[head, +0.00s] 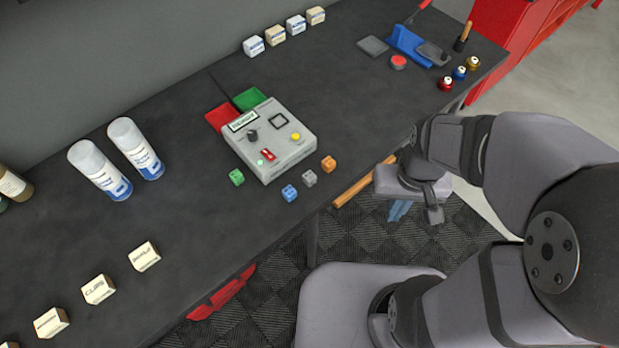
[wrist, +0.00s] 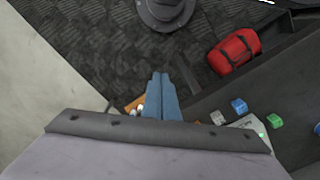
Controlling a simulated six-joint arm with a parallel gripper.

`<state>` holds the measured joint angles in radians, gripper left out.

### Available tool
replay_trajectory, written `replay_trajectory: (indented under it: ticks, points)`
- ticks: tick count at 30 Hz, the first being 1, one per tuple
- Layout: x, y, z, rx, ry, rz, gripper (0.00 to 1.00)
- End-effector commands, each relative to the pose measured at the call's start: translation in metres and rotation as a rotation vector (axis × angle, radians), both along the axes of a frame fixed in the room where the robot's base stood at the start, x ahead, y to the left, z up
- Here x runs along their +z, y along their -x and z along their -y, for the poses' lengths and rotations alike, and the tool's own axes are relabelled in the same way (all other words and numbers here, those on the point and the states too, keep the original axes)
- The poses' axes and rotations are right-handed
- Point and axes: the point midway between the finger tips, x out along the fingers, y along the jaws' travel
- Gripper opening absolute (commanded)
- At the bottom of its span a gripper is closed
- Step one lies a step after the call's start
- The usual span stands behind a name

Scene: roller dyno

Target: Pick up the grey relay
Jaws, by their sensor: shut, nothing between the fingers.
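The grey relay (head: 309,178) is a small cube on the dark bench, between a blue relay (head: 289,193) and an orange relay (head: 328,164), in front of the grey tester box (head: 290,158). In the wrist view the grey relay (wrist: 217,117) is right of the fingers, beside the blue relay (wrist: 239,105). A green relay (head: 236,177) stands further left. My gripper (head: 398,212) is off the bench's front edge, right of the relays. In the wrist view its blue fingers (wrist: 160,78) are together and empty, pointing over the floor.
An orange bar (head: 363,183) lies along the bench edge near my gripper. The tester has red and green trays behind it. Two spray cans (head: 137,148) stand at left. A red bag (wrist: 235,52) is low by the bench. Clear bench surrounds the relays' left side.

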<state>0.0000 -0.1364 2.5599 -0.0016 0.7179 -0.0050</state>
Motion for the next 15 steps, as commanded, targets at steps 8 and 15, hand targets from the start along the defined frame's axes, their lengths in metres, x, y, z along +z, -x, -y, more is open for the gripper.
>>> replay_trajectory:
  ticks: [8, 15]
  points:
    - [0.0000, 0.0000, 0.0000, 0.000, 0.000, 0.000, 0.00]
    - [0.0000, 0.0000, 0.0000, 0.000, 0.000, 0.000, 0.41]
